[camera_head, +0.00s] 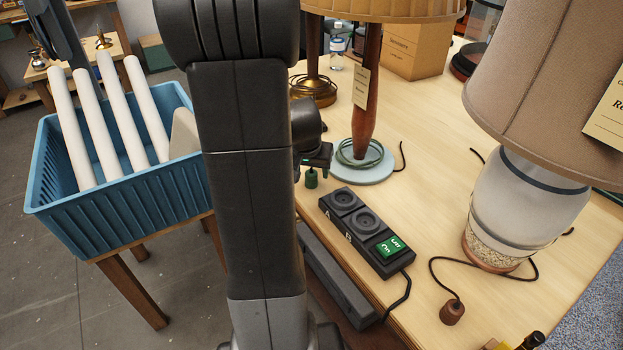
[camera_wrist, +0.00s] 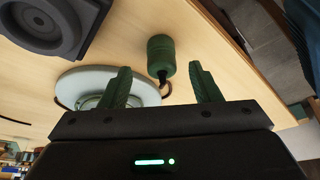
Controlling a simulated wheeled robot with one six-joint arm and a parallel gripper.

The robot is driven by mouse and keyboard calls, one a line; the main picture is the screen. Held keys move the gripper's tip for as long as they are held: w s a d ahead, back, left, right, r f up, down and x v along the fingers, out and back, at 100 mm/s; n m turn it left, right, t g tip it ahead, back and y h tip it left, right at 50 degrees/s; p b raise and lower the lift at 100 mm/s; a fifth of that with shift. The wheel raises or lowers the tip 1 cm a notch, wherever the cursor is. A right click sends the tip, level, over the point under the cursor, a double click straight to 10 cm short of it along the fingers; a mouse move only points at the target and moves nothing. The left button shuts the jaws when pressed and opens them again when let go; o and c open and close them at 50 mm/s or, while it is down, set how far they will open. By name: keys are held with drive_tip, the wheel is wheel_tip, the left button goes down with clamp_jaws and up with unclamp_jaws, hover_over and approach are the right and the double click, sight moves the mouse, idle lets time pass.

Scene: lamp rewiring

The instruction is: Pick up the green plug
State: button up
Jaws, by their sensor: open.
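The green plug (camera_head: 311,178) stands on the light wooden table, left of the power strip, just below my gripper (camera_head: 316,158) in the head view. In the wrist view the green plug (camera_wrist: 161,57) has a dark cord end and lies ahead of my gripper (camera_wrist: 163,84), between the lines of its two green fingers. The fingers are spread apart and nothing is between their tips. A green cord (camera_head: 359,154) coils around the foot of the wooden lamp (camera_head: 367,95) on its pale round base (camera_head: 372,173).
A blue crate (camera_head: 122,218) stands left, off the table.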

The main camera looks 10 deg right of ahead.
sight(311, 173)
drive_tip(key=shift+x, duration=1.9)
drive_tip(key=c, duration=1.1)
drive_tip(key=shift+o, duration=0.2)
drive_tip(key=shift+r, duration=0.1)
